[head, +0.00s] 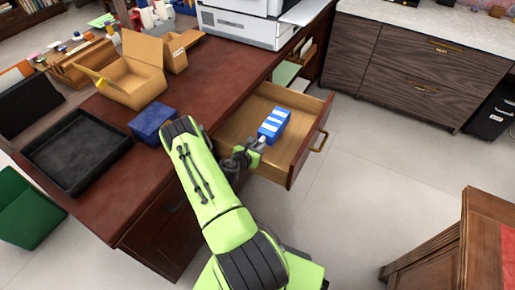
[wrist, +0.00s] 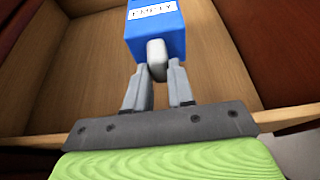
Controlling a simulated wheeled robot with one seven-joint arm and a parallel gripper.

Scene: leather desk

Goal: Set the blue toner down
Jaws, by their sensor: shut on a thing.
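The blue toner (head: 273,124) is a blue block with white bands, in or just above the open desk drawer (head: 238,128). In the wrist view the blue toner (wrist: 155,35) shows a white label that seems to read "EMPTY", with a grey tab at its near end. My gripper (head: 257,145) is at the toner's near end, and in the wrist view my gripper (wrist: 157,72) is shut on that grey tab. The wooden drawer floor (wrist: 80,60) lies below. I cannot tell whether the toner touches it.
A dark blue box (head: 152,122), a black tray (head: 80,150) and an open cardboard box (head: 135,80) stand on the desk. A white printer (head: 240,25) is at the back. Green and white papers (head: 286,73) lie behind the drawer. The drawer's right part looks clear.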

